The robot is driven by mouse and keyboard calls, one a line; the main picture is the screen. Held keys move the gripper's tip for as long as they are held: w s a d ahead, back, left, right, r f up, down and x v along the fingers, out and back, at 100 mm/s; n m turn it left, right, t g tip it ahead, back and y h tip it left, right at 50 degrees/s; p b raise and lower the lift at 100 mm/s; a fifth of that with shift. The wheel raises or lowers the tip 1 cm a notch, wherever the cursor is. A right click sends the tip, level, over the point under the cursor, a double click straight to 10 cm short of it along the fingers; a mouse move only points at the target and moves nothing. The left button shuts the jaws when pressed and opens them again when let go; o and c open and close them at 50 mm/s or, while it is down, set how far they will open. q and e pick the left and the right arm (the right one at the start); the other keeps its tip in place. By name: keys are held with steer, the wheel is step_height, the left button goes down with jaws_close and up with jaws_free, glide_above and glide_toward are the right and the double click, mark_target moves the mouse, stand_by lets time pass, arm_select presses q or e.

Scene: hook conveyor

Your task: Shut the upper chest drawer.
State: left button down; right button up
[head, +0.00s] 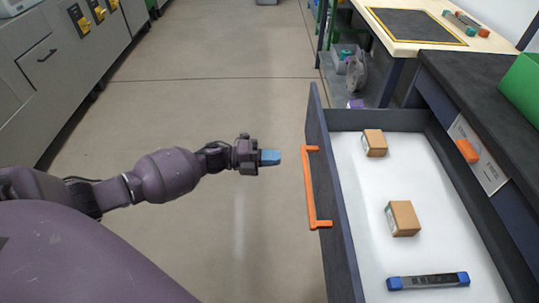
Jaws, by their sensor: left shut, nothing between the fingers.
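The upper chest drawer (316,124) stands pulled out to the left from the dark chest (465,88) on the right. Its front panel carries a long orange bar handle (309,188). My left gripper (270,157) is shut and empty, with blue fingertips pointing right at the drawer front. A gap shows between the fingertips and the handle, level with the handle's upper end. Inside the drawer, two small cardboard boxes (375,142) (403,218) and a dark bar with blue ends (428,281) lie on the white bottom. My right gripper is not in view.
A workbench (414,46) with a dark mat stands beyond the chest. A green bin (522,88) sits on the chest top. Grey cabinets (40,60) line the left side. The floor (215,90) between is clear.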

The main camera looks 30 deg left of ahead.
mark_target(318, 158)
arm_select(q)
steer(key=x, duration=0.8)
steer(key=shift+w+d+f+b, duration=0.1)
steer(key=shift+w+d+b, duration=0.05)
steer(key=shift+b, duration=0.25)
steer(key=shift+w+d, duration=0.35)
steer(key=shift+d, duration=0.15)
steer(key=shift+w+d, duration=0.1)
steer(key=shift+d, duration=0.05)
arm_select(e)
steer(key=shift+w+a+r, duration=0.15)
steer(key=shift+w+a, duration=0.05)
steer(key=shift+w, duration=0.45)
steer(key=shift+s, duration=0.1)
